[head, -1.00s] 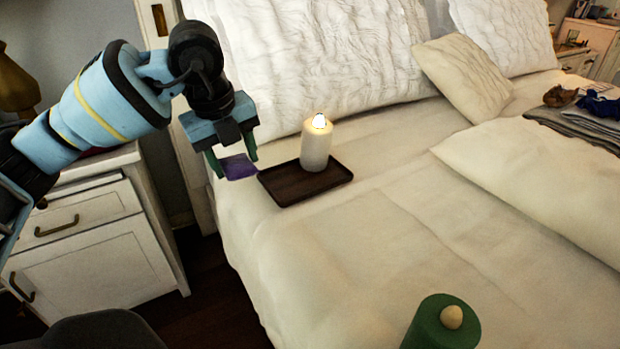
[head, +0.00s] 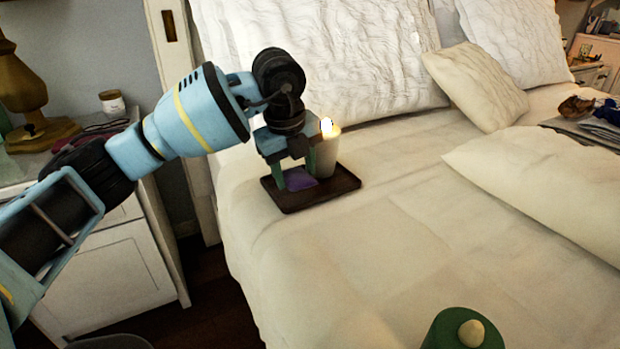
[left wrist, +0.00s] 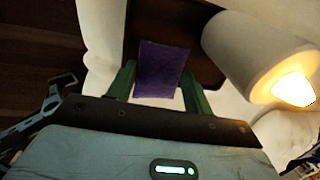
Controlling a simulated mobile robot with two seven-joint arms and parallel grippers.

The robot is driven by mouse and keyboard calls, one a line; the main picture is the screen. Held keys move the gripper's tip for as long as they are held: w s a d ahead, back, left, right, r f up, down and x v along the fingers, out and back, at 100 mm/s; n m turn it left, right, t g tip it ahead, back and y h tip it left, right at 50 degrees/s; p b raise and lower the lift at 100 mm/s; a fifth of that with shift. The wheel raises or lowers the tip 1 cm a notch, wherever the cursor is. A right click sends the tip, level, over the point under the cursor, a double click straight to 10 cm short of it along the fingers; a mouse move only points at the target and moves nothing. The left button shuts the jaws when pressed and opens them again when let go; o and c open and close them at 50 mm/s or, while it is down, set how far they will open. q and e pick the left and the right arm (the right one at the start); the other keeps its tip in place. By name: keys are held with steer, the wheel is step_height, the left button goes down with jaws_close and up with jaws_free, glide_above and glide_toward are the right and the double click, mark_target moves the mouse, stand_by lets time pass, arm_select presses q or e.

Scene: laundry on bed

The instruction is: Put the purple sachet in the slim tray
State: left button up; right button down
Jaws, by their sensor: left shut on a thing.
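The purple sachet (head: 301,179) is between the green fingers of my left gripper (head: 297,181), which is shut on it. It also shows in the left wrist view (left wrist: 162,68), gripped at its near edge by my left gripper (left wrist: 160,80). The slim tray (head: 338,190) is dark brown and lies flat on the bed. In the head view the sachet appears over the left part of the tray. In the left wrist view the tray (left wrist: 185,15) shows behind the sachet. I cannot tell whether the sachet touches the tray. My right gripper is not in view.
A lit white candle (head: 326,158) stands on the tray, close to the right of my left gripper; it also shows in the left wrist view (left wrist: 255,55). A green object with a pale knob (head: 465,330) is at the front. The bed's middle (head: 420,230) is clear.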

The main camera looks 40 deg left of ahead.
mark_target(309, 177)
arm_select(q)
steer(key=shift+w+d+f, duration=0.1)
steer(key=shift+w, duration=0.1)
steer(key=shift+w+d+f+b, duration=0.25)
steer(key=shift+w+f+b, duration=0.1)
steer(key=shift+w+f, duration=0.25)
steer(key=shift+w+d+f+b, duration=0.2)
steer(key=shift+w+f+b, duration=0.15)
steer(key=shift+w+f, duration=0.2)
steer(key=shift+w, duration=0.15)
steer(key=shift+r, duration=0.1)
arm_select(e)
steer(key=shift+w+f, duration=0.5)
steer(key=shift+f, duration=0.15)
arm_select(q)
steer(key=shift+f, duration=0.25)
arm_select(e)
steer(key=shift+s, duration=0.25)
arm_select(q)
steer(key=shift+f, duration=0.2)
steer(key=o, duration=1)
steer(key=shift+f, duration=0.1)
steer(key=shift+c, duration=0.2)
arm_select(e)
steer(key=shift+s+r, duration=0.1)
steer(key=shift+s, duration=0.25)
